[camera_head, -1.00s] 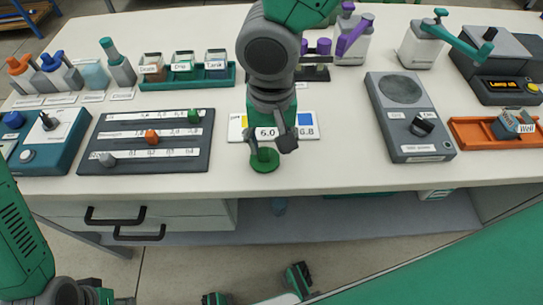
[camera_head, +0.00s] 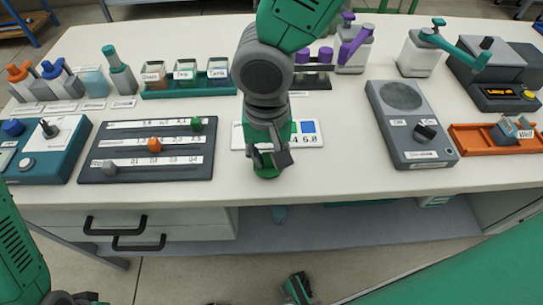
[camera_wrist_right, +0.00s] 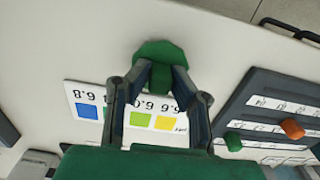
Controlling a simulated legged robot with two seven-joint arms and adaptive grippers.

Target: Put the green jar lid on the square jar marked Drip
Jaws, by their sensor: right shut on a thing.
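The green jar lid (camera_head: 266,172) is near the front edge of the white bench. My right gripper (camera_head: 267,160) comes down over it from above and is shut on its raised grip. The right wrist view shows the lid (camera_wrist_right: 152,49) as a green disc, with both fingertips (camera_wrist_right: 163,75) at its grip. I cannot tell whether the lid touches the bench. The square jar marked Drip (camera_head: 185,76) stands upright in the green tray (camera_head: 190,93), at the back left, between two similar labelled jars.
A white colour card (camera_head: 310,134) lies behind the lid, partly hidden by my right gripper. The dark slider panel (camera_head: 130,165) lies between the lid and the left side. A grey dial box (camera_head: 410,125) is at right. Bare bench lies between slider panel and card.

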